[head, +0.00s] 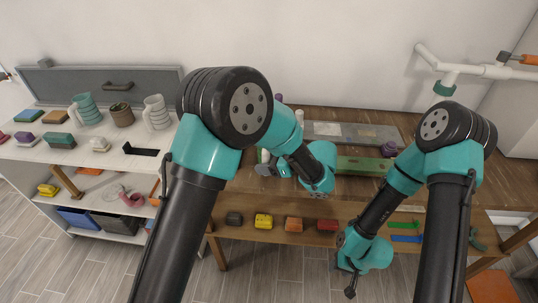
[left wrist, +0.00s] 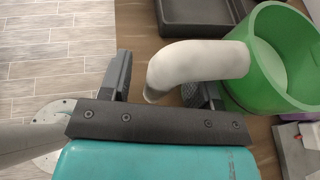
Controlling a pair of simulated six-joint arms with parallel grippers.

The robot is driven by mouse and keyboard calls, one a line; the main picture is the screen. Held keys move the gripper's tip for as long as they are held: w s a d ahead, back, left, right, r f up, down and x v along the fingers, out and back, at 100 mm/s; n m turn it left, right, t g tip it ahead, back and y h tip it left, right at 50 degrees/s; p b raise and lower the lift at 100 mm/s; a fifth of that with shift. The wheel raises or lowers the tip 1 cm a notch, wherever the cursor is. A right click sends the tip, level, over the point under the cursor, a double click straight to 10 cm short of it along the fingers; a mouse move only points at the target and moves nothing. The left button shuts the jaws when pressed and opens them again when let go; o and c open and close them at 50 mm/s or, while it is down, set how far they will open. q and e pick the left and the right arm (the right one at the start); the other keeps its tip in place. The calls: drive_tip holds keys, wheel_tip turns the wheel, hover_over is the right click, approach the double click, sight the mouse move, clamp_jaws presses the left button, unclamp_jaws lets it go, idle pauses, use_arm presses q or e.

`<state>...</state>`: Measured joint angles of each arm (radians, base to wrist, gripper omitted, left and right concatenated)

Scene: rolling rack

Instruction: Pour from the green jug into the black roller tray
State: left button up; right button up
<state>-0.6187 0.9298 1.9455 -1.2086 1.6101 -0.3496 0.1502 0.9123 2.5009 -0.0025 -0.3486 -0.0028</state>
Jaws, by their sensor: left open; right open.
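In the left wrist view the green jug (left wrist: 262,62) stands at the right, open at the top, with a thick white handle (left wrist: 195,62) reaching to the left. My left gripper (left wrist: 160,78) is open, with its fingers on either side of the handle's outer part. I cannot tell whether either finger touches it. The black roller tray (left wrist: 200,14) lies beyond, at the top of that view. In the head view my left gripper (head: 270,167) is partly hidden by my arm, which also hides the jug and tray. My right gripper (head: 350,291) is open and empty, low in front of the bench.
A wooden bench (head: 285,190) carries a grey panel (head: 350,133) and a green bar (head: 362,164). Several coloured blocks sit on its lower shelf. A white shelf unit (head: 70,155) with mugs stands at the left. White pipes (head: 465,68) stick out at the upper right.

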use_arm(q)
drive_tip(key=shift+c, duration=0.5)
clamp_jaws()
